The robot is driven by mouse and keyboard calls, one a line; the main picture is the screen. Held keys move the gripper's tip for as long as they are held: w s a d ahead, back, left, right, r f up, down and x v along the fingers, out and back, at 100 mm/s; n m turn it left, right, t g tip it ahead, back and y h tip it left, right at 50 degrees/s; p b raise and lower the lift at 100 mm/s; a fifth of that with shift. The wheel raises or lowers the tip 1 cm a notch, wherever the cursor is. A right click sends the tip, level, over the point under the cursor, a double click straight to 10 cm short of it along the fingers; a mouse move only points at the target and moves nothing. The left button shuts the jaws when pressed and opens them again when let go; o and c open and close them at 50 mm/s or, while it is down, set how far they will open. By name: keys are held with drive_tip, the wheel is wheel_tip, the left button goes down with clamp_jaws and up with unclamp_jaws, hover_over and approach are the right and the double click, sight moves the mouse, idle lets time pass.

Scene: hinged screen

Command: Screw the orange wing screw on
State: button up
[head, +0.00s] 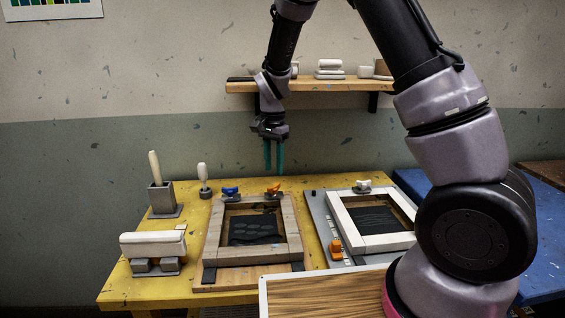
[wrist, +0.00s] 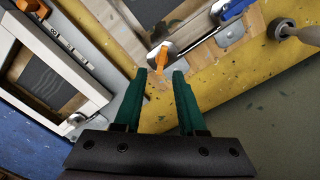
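The orange wing screw (head: 273,188) is at the back edge of the wooden hinged frame (head: 206,238), right of the blue wing screw (head: 230,190). In the wrist view the orange wing screw (wrist: 160,56) shows just beyond the fingertips, in line with the gap between them, by a grey metal clamp plate. My gripper (head: 273,170) has teal fingers pointing down above the orange screw, apart from it. In the wrist view my gripper (wrist: 163,74) is open with nothing between its fingers. How far the screw is threaded cannot be told.
A white frame (head: 350,218) stands to the right, with another orange piece (head: 335,246) and a white knob (head: 363,186). A brush holder (head: 163,198), a handled tool (head: 204,180) and a white block (head: 153,244) stand left. A shelf (head: 300,85) hangs behind the arm.

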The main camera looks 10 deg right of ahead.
drive_tip(key=shift+w+n, duration=0.15)
drive_tip(key=shift+n, duration=0.45)
wheel_tip(320, 180, down, 6)
drive_tip(key=shift+f, duration=0.4)
drive_tip(key=shift+c, duration=0.9)
clamp_jaws()
drive_tip(key=m, duration=0.7)
drive_tip(key=shift+a, duration=0.1)
drive_tip(key=m, duration=0.9)
drive_tip(key=shift+m, duration=0.4)
drive_tip(key=m, duration=1.3)
drive_tip(key=shift+r, duration=0.1)
drive_tip(key=shift+o, duration=1.9)
unclamp_jaws()
